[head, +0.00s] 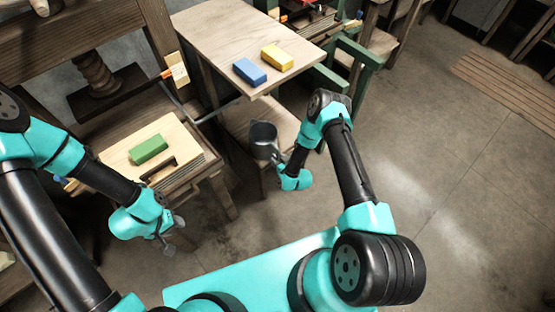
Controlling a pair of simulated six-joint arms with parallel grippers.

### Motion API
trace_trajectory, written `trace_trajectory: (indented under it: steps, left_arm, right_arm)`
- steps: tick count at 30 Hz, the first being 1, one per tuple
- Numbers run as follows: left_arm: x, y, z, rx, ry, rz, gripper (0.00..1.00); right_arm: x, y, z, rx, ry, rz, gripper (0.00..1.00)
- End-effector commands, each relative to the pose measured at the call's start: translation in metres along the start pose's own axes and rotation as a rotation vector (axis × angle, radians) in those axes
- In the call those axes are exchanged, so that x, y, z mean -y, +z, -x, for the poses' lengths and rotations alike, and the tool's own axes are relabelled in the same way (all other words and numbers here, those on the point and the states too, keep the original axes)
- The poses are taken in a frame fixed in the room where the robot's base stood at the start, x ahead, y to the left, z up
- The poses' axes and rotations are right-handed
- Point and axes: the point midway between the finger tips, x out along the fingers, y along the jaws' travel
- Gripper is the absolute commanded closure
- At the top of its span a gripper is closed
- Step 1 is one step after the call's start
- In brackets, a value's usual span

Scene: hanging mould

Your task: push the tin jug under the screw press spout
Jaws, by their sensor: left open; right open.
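The tin jug (264,137), a dark grey open vessel, stands on a low wooden bench (233,120) under the edge of a higher table. The screw press (98,75) is at the left, with a thick wooden screw above a pale board bed. Its spout is not clear to make out. My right gripper (277,163) is open at the near side of the jug, very close to it; I cannot tell whether it touches. My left gripper (173,236) is open and empty, low in front of the press bed and well apart from the jug.
A green block (148,149) lies on the press's board (112,155). A blue block (249,71) and a yellow block (277,58) lie on the higher table (222,35). A dark bar (215,112) lies between press and bench. Floor at right is clear.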

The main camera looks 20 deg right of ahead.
Motion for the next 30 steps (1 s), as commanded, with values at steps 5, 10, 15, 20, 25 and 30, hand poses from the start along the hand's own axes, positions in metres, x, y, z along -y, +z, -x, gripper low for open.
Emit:
trace_trajectory:
  steps: [5, 10, 15, 20, 25, 30]
  left_arm:
    - [0.0000, 0.0000, 0.0000, 0.000, 0.000, 0.000, 0.57]
    - [0.0000, 0.0000, 0.0000, 0.000, 0.000, 0.000, 0.57]
    - [0.0000, 0.0000, 0.0000, 0.000, 0.000, 0.000, 0.57]
    - [0.0000, 0.0000, 0.0000, 0.000, 0.000, 0.000, 0.57]
    - [0.0000, 0.0000, 0.0000, 0.000, 0.000, 0.000, 0.57]
    - [0.0000, 0.0000, 0.0000, 0.000, 0.000, 0.000, 0.57]
  right_arm:
    - [0.0004, -0.0001, -0.0090, 0.000, 0.000, 0.001, 0.54]
    - [0.0003, -0.0001, -0.0094, 0.000, 0.000, 0.000, 0.54]
    - [0.0003, -0.0001, -0.0092, 0.000, 0.000, 0.000, 0.61]
    - [0.0003, -0.0001, -0.0091, 0.000, 0.000, 0.000, 0.77]
    - [0.0003, -0.0001, -0.0091, 0.000, 0.000, 0.000, 0.93]
    - [0.0002, 0.0000, -0.0090, 0.000, 0.000, 0.000, 1.00]
